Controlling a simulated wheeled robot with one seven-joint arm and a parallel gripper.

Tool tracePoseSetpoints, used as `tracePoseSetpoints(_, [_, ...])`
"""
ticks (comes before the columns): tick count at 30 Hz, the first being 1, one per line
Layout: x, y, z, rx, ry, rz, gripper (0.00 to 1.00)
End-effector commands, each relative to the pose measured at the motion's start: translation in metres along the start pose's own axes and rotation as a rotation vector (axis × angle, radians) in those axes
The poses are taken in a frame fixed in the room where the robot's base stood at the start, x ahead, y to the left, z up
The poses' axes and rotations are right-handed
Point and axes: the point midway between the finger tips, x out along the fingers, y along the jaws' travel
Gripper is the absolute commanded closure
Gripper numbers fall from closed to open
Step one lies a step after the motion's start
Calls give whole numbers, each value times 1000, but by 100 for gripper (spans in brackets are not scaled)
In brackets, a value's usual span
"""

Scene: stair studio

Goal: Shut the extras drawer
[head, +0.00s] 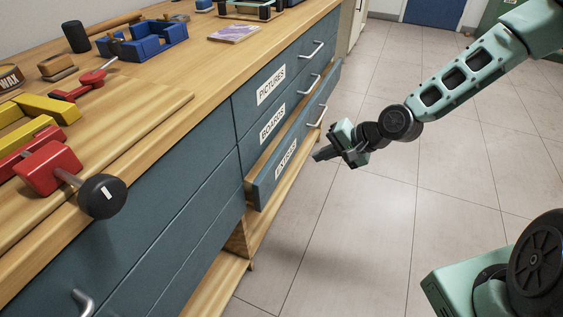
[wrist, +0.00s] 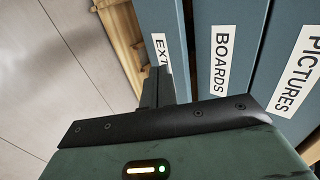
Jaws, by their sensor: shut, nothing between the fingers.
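The extras drawer (head: 266,188) is the lowest of three blue-grey drawers with labels. It stands partly open, its front jutting out past the drawers above. Its bar handle (head: 319,117) is on the far half of the front. My gripper (head: 317,156) is shut and empty, out in front of the drawer, with its fingers pointing towards the front. In the wrist view the shut fingers (wrist: 157,87) point at the extras drawer (wrist: 158,18) and hide part of its label. I cannot tell whether they touch it.
The boards drawer (head: 252,149) and pictures drawer (head: 246,102) above look shut. The wooden worktop (head: 178,85) holds a red clamp (head: 48,168) with a black knob over the edge, a blue holder (head: 150,40) and other tools. The tiled floor (head: 350,235) is clear.

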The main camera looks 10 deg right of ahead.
Motion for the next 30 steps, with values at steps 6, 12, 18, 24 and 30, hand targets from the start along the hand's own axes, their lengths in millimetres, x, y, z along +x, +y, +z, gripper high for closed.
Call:
tracePoseSetpoints(6, [48, 3, 1, -4, -3, 1, 100])
tracePoseSetpoints(12, [88, 2, 1, -2, -1, 0, 100])
tracePoseSetpoints(18, [106, -18, 0, -5, 1, 1, 100])
tracePoseSetpoints(24, [113, -26, 0, -1, 1, 1, 100])
tracePoseSetpoints(30, [113, -27, 0, -1, 1, 1, 100])
